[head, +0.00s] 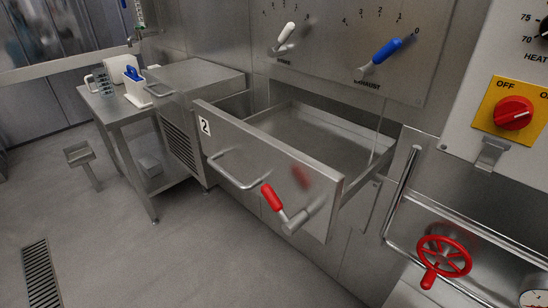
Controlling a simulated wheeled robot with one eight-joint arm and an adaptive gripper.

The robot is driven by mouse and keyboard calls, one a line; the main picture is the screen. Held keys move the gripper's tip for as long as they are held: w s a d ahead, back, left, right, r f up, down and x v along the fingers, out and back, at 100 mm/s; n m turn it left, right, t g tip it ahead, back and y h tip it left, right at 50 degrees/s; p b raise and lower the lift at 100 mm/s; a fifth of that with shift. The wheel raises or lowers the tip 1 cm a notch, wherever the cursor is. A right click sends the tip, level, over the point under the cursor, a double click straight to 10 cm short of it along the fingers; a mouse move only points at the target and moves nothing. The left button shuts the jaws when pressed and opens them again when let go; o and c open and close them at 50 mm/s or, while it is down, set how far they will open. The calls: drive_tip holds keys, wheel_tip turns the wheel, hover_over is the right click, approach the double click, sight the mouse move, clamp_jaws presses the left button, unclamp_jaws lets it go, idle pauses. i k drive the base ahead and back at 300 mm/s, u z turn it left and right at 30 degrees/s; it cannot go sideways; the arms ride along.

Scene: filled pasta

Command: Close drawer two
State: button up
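Drawer two (262,152) is a steel drawer with a "2" label (205,126) at the upper left of its front. It is pulled well out from the steel cabinet, and its inside (320,135) looks empty. A bar handle (235,172) is on its front. A lever with a red grip (272,197) also shows at the drawer front, lower right of the handle. My gripper is not in view.
A steel side table (117,108) with a measuring jug (102,83) and a blue-and-white item (134,84) stands at left. A red handwheel (443,257) and a bent pipe rail (402,184) are at right. Open floor (110,255) lies in front.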

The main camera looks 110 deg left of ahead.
sight(315, 160)
drive_tip(key=u, duration=4.4)
